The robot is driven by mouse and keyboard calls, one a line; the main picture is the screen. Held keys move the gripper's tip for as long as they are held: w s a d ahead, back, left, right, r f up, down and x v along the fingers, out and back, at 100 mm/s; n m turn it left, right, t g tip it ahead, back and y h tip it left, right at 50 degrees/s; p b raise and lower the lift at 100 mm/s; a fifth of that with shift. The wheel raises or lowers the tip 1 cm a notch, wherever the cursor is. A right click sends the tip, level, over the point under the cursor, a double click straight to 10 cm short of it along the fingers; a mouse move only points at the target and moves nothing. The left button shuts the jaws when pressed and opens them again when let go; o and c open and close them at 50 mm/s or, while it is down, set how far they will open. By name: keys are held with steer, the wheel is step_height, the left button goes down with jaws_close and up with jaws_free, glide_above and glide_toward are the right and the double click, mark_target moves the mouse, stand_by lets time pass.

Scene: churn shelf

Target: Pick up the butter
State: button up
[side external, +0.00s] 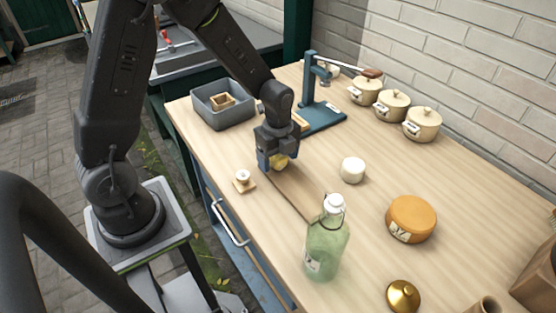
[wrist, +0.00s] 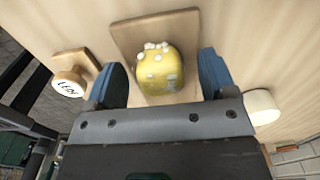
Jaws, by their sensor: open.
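The butter (wrist: 160,72) is a yellow rounded lump with white dots on top, resting on a brown wooden board (wrist: 126,36). The board (side external: 297,192) lies flat on the table there. My gripper (side external: 273,164) is low over the board's far end. In the wrist view its blue fingers are open, one on each side of the butter, with visible gaps.
A small round-knobbed stamp (side external: 243,180) stands left of the board, and a white cylinder (side external: 352,170) stands to its right. A green glass bottle (side external: 326,245) stands at the board's near end. An orange cheese wheel (side external: 411,219) and a grey bin (side external: 224,108) are farther off.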

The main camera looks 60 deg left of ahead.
steer(key=c, duration=1)
steer(key=shift+r, duration=0.1)
